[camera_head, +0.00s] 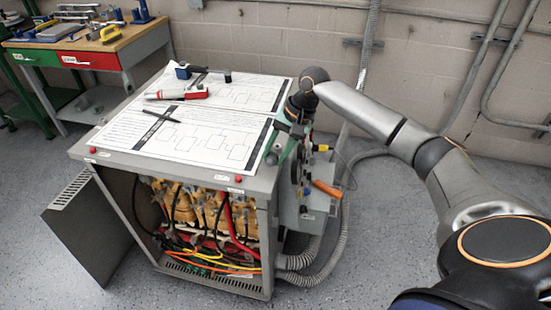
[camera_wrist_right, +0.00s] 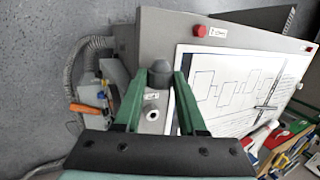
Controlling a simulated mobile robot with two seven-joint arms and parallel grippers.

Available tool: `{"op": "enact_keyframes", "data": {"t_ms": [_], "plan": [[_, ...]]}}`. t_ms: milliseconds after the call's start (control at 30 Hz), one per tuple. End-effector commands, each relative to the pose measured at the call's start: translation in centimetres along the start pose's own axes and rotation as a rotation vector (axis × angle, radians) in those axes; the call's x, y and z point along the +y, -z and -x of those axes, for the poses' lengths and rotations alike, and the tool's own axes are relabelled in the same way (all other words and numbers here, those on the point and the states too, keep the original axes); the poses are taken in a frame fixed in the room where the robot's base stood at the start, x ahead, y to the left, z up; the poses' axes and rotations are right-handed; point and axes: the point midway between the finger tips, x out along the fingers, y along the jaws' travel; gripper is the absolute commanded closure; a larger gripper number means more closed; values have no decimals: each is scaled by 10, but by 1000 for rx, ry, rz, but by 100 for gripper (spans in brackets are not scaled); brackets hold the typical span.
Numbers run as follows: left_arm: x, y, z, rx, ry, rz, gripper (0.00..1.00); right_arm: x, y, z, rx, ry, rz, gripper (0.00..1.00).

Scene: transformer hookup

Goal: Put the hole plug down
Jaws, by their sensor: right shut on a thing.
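The hole plug (camera_wrist_right: 161,74) is a small dark grey cap. In the right wrist view it sits between the green fingertips of my right gripper (camera_wrist_right: 158,78), which is shut on it. In the head view my right gripper (camera_head: 280,148) points down beside the right edge of the transformer cabinet (camera_head: 190,172), and the plug is too small to make out clearly. A silver round fitting (camera_wrist_right: 152,114) shows below the plug in the wrist view, between the fingers. Whether the plug touches anything beneath it cannot be told. My left gripper is not in view.
Printed diagram sheets (camera_head: 205,135) cover the cabinet top, with a red-and-white tool (camera_head: 180,93), a black cylinder (camera_head: 228,76) and a pen (camera_head: 162,116). An orange-handled part (camera_head: 327,188) sticks out at the cabinet's right side. A workbench (camera_head: 85,45) stands back left.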

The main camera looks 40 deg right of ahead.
Motion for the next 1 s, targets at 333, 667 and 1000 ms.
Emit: {"op": "enact_keyframes", "data": {"t_ms": [333,667,1000], "plan": [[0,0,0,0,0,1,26,8,2,-17,1,0,0,100],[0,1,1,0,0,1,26,9,2,-19,0,-1,-1,37],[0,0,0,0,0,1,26,8,2,-18,1,-1,-1,30]]}}
